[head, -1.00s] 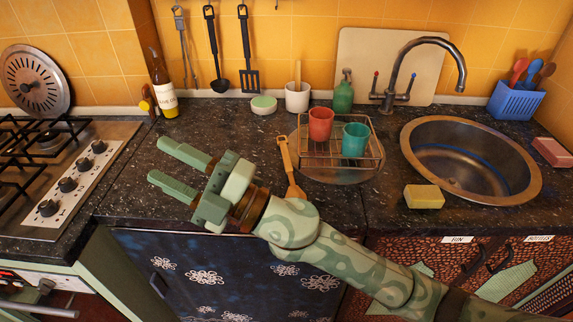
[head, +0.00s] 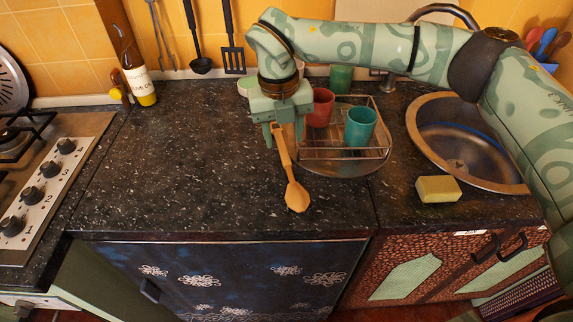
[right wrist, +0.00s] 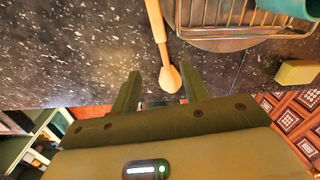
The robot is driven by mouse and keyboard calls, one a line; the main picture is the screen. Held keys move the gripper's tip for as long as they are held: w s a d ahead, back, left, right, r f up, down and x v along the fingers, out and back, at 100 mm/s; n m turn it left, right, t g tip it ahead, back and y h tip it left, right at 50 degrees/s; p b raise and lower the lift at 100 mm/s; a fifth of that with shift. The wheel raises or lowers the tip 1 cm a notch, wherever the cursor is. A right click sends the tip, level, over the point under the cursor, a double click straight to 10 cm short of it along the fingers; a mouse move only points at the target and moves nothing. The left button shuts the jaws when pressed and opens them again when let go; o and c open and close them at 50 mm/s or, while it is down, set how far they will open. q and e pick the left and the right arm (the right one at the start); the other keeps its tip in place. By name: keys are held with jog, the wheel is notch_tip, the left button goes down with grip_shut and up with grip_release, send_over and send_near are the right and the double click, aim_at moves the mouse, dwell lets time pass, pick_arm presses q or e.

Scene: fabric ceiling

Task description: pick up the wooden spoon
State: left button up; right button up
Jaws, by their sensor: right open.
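The wooden spoon (head: 289,168) lies on the dark speckled counter, just left of the dish rack, with its bowl towards the front edge. The upper end of its handle is hidden behind my right gripper in the head view. My right gripper (head: 284,132) points down over the handle, its jaws open and empty. In the right wrist view the spoon (right wrist: 158,28) runs down from the top edge, and its bowl shows between the open fingers (right wrist: 160,76). Whether the fingers are at the handle's height I cannot tell. My left gripper is not in view.
The wire dish rack (head: 345,153) with a red cup (head: 320,108) and a teal cup (head: 360,127) stands close right of the spoon. A yellow sponge (head: 438,189) lies by the sink (head: 455,140). The counter left of the spoon (head: 180,160) is clear.

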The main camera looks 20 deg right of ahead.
send_over(288, 168)
jog(key=f, duration=0.4)
jog(key=shift+a+f+b, duration=0.25)
jog(key=shift+a+b, duration=0.1)
jog(key=shift+a, duration=0.05)
jog(key=f, duration=0.1)
jog(key=f+b, duration=0.1)
jog(key=f, duration=0.1)
jog(key=d+f, duration=0.1)
jog(key=f, duration=0.1)
jog(key=shift+b, duration=0.3)
jog(key=shift+a, duration=0.1)
grip_shut()
